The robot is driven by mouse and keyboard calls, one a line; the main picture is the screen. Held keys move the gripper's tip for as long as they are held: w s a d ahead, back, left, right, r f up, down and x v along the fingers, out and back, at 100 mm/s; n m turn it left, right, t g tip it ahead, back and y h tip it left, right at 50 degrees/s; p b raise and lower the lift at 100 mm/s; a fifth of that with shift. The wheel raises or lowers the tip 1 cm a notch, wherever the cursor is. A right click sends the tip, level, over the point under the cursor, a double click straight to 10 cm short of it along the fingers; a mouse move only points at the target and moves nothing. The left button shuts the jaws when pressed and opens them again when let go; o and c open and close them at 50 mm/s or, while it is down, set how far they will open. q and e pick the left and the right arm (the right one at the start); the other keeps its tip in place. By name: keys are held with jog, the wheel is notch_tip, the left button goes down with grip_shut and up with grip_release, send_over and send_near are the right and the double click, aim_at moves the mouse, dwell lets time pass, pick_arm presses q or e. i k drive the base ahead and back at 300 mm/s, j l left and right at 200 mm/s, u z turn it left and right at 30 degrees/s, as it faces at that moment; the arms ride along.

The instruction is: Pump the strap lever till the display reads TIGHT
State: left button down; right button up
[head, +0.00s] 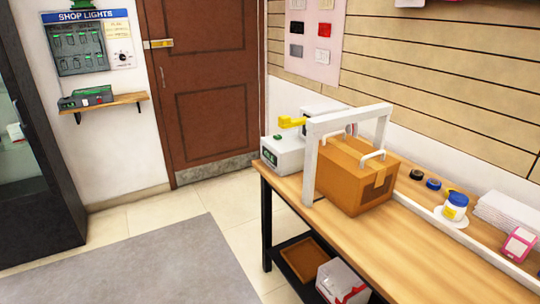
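A strapping station stands on a wooden workbench (272,180) at the right. A white arch frame (309,165) spans a brown cardboard box (345,184) with two white handles. A yellow lever (291,122) sticks out to the left behind the frame. A white-grey unit (285,154) with a green button on top sits at the bench's far left end. A small dark display (269,157) is on its front, too small to read. Neither of my grippers is in view.
A brown door (210,80) stands behind the bench. A dark cabinet (45,150) is at the left. Several small items, including a blue-lidded jar (455,206) and a paper stack (508,214), lie right of the box. The floor with a grey mat (150,265) is clear.

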aim_at(285, 122)
jog(key=i+j+z, duration=0.1)
jog(key=j, duration=0.25)
jog(key=i+j, duration=0.15)
jog(key=j, duration=0.25)
jog(key=i+j+z, duration=0.15)
jog(key=j, duration=0.2)
jog(key=i+j+z, duration=0.1)
jog(key=j, duration=0.3)
